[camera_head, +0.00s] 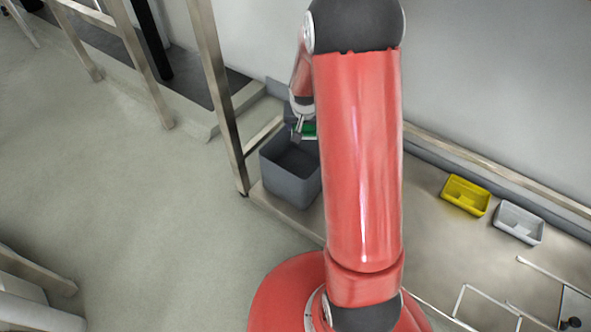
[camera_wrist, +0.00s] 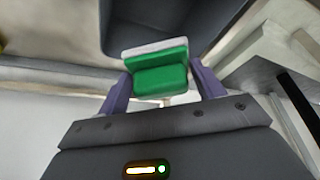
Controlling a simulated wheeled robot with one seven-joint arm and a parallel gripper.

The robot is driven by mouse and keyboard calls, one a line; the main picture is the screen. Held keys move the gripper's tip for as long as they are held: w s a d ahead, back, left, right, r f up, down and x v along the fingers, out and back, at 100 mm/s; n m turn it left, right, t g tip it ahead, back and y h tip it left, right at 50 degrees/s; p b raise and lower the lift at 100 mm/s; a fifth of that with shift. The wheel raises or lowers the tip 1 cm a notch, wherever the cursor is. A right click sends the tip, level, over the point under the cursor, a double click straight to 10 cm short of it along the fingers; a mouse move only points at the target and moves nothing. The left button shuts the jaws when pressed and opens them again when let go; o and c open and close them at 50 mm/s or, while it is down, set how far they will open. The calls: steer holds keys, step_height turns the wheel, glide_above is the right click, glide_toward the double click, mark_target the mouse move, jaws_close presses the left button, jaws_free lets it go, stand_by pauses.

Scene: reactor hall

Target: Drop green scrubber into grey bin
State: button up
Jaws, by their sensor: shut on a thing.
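The green scrubber (camera_wrist: 160,80) has a pale layer along its top edge in the wrist view. My gripper (camera_wrist: 160,90) is shut on it, with a finger on each side. In the head view, my gripper (camera_head: 302,128) and a small part of the green scrubber (camera_head: 309,128) show at the upper part of the grey bin (camera_head: 288,185), near its back side. The bin is open at the top, and my red arm hides its right side. The dark grey bin also shows at the top of the wrist view (camera_wrist: 120,30). I cannot tell the scrubber's exact height against the rim.
A yellow tray (camera_head: 466,195) and a light grey tray (camera_head: 518,222) sit on the worktop (camera_head: 425,240) at the right. A metal post (camera_head: 222,100) stands just left of the bin. A wall (camera_head: 490,80) rises behind. Open floor (camera_head: 130,200) lies at the left.

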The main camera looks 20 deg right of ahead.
step_height(320, 180, down, 3)
steer(key=shift+r+b, duration=0.2)
steer(key=shift+b, duration=0.4)
steer(key=o, duration=1)
steer(key=shift+p+v, duration=0.85)
steer(key=shift+v, duration=3.1)
